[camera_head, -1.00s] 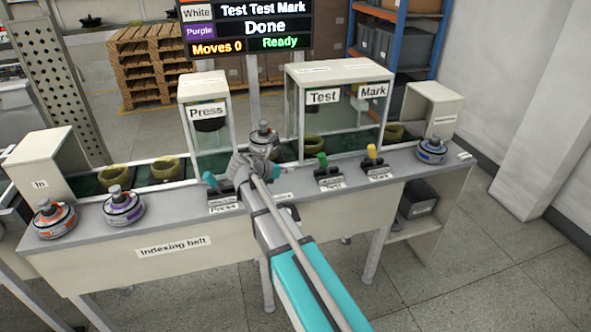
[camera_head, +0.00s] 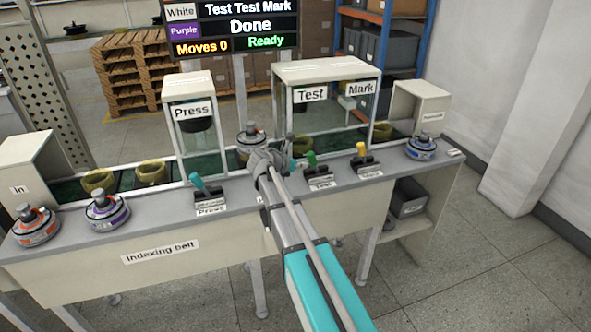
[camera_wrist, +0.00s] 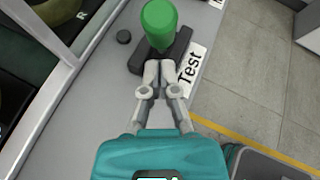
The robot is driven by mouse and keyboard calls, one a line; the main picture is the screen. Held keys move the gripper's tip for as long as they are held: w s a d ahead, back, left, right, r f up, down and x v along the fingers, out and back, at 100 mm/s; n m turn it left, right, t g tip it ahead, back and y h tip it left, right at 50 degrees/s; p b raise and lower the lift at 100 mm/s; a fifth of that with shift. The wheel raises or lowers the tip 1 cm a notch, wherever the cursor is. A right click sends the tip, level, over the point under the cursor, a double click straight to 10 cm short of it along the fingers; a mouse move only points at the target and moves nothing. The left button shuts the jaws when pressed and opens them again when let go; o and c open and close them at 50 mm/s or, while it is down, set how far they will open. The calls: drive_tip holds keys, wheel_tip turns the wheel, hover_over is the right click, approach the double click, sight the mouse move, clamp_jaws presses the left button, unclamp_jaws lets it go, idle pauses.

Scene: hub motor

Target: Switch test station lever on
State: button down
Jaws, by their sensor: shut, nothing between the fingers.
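The Test lever has a green knob (camera_head: 311,159) and stands on a dark base beside the "Test" label on the station's front ledge. In the wrist view the green knob (camera_wrist: 159,24) is at the top centre, over its dark slotted base (camera_wrist: 140,61). My gripper (camera_wrist: 158,68) is shut and empty, its fingertips close to the near side of the lever below the knob. I cannot tell whether they touch it. In the head view the gripper is mostly hidden behind my wrist, just left of the lever.
The teal Press lever (camera_head: 199,183) is to the left and the yellow Mark lever (camera_head: 361,152) to the right. Orange (camera_head: 36,227) and purple (camera_head: 107,210) hub motors stand at left, a blue one (camera_head: 421,147) at right. The screen (camera_head: 229,30) reads "Moves 0" and "Ready".

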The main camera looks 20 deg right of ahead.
drive_tip(key=shift+w+d+r, duration=0.15)
drive_tip(key=shift+w+d, duration=0.15)
drive_tip(key=shift+d, duration=0.2)
drive_tip(key=shift+a+r+p, duration=0.15)
drive_tip(key=shift+p, duration=0.3)
